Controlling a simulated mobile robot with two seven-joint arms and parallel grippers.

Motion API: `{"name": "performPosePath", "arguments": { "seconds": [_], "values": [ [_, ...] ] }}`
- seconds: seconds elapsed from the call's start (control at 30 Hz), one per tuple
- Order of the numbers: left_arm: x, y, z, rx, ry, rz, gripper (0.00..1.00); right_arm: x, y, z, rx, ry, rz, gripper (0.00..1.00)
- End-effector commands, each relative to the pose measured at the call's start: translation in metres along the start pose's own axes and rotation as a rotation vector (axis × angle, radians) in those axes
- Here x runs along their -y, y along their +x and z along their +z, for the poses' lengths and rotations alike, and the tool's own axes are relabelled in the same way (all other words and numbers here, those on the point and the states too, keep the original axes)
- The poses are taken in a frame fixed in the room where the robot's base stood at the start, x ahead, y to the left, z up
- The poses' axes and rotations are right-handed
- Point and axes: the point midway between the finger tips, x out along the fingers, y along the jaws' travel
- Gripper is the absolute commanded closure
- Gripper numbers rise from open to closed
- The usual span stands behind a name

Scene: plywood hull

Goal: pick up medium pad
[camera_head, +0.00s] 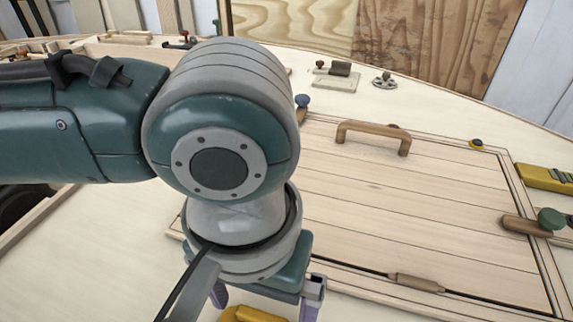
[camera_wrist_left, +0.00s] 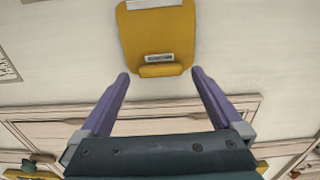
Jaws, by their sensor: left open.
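A yellow pad (camera_wrist_left: 158,32) with a pale label and a raised lip at its near end lies on the pale plywood surface in the left wrist view. It looks like the medium pad, but I cannot read its label. In the head view only a yellow edge of it (camera_head: 252,314) shows at the bottom, below my wrist. My left gripper (camera_wrist_left: 160,73) is open, its two purple fingers apart on either side of the pad's near end, with nothing held. It also shows in the head view (camera_head: 264,303), partly hidden by my arm. My right gripper is in neither view.
A planked hatch (camera_head: 400,200) with a wooden handle (camera_head: 373,136) lies right of my arm. A yellow item (camera_head: 545,178) and a green-knobbed wooden latch (camera_head: 535,224) are at its right. Small fittings (camera_head: 335,74) stand behind it. Bare plywood lies at lower left.

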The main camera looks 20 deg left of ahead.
Motion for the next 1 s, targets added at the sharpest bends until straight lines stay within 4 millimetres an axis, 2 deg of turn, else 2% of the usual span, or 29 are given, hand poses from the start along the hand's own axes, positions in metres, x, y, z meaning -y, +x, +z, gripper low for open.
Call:
{"name": "performPosePath", "arguments": {
  "seconds": [0.03,0.1,0.37,1.0],
  "values": [
    [0.0003,0.0095,-0.0002,0.0,-0.001,-0.001,0.0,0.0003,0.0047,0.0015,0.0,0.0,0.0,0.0],
    [0.0004,0.0151,-0.0004,0.0,-0.001,-0.001,0.0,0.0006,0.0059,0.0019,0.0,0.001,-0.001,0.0],
    [0.0001,0.0168,-0.0005,-0.001,0.0,0.001,0.0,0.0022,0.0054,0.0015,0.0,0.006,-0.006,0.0],
    [0.0003,0.0166,-0.0006,-0.001,0.0,0.0,0.71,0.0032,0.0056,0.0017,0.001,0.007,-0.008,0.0]
  ]
}}
